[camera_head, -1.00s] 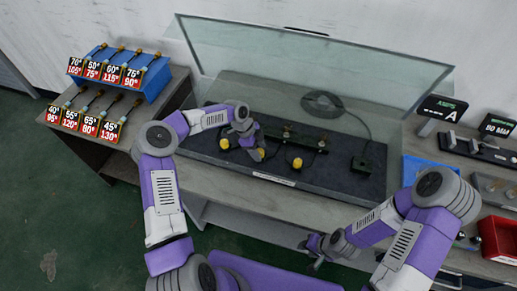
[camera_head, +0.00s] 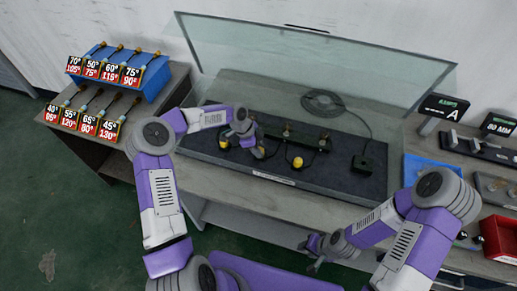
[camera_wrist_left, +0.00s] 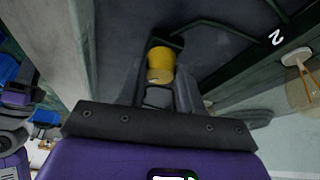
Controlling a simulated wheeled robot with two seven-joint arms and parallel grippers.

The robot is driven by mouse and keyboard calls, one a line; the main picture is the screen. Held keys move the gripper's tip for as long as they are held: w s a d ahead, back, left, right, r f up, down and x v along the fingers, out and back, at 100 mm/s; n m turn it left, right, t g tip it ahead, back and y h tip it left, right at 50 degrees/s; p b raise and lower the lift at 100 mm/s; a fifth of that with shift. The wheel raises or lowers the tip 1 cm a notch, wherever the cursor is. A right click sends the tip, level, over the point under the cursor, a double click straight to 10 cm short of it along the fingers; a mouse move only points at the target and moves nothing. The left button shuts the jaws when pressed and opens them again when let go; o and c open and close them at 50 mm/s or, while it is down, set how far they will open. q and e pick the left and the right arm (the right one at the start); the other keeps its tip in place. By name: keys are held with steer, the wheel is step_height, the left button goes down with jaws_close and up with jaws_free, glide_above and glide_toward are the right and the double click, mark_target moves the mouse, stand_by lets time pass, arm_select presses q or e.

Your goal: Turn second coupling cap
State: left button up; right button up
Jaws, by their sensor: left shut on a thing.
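Two yellow caps show on the dark mat in the head view, one at the left (camera_head: 224,143) and one at the right (camera_head: 297,162). My left gripper (camera_head: 258,150) is low over the mat between them. In the left wrist view it is shut on a yellow coupling cap (camera_wrist_left: 160,65), which sits between its fingers. In the head view the gripper mostly hides that cap. My right gripper (camera_head: 314,256) hangs in front of the bench, away from the caps, and looks open and empty.
A clear screen (camera_head: 310,65) stands behind the mat (camera_head: 335,183). A black coil (camera_head: 322,101) has a cable running to a small box (camera_head: 362,164). Labelled tools on a blue stand (camera_head: 150,88) are at the left. A red bin (camera_head: 500,238) is at the right.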

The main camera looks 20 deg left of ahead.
arm_select(q)
steer(key=n+b, duration=0.1)
steer(key=n, duration=0.1)
steer(key=n+t+y+b, duration=0.1)
steer(key=n+b, duration=0.1)
steer(key=shift+s+n+t, duration=0.1)
steer(key=shift+n+t, duration=0.2)
steer(key=n+y+b, duration=0.1)
steer(key=n+b, duration=0.2)
steer(key=n+t+y+b, duration=0.1)
steer(key=n+b, duration=0.2)
steer(key=n+t+y+b, duration=0.1)
steer(key=n+b, duration=0.3)
steer(key=shift+s+d+f, duration=0.1)
steer(key=shift+s+d, duration=0.05)
steer(key=shift+d, duration=0.2)
steer(key=shift+n+y+b, duration=0.4)
steer(key=shift+n+b, duration=0.2)
steer(key=shift+n, duration=0.3)
steer(key=n+y+b, duration=0.1)
steer(key=n, duration=0.1)
steer(key=shift+d+n, duration=0.1)
steer(key=shift+n, duration=0.2)
steer(key=n+y, duration=0.1)
steer(key=n, duration=0.1)
steer(key=shift+n, duration=0.3)
steer(key=shift+n+g+y, duration=0.3)
steer(key=shift+n+g, duration=0.2)
steer(key=shift+n, duration=0.6)
steer(key=o, duration=1)
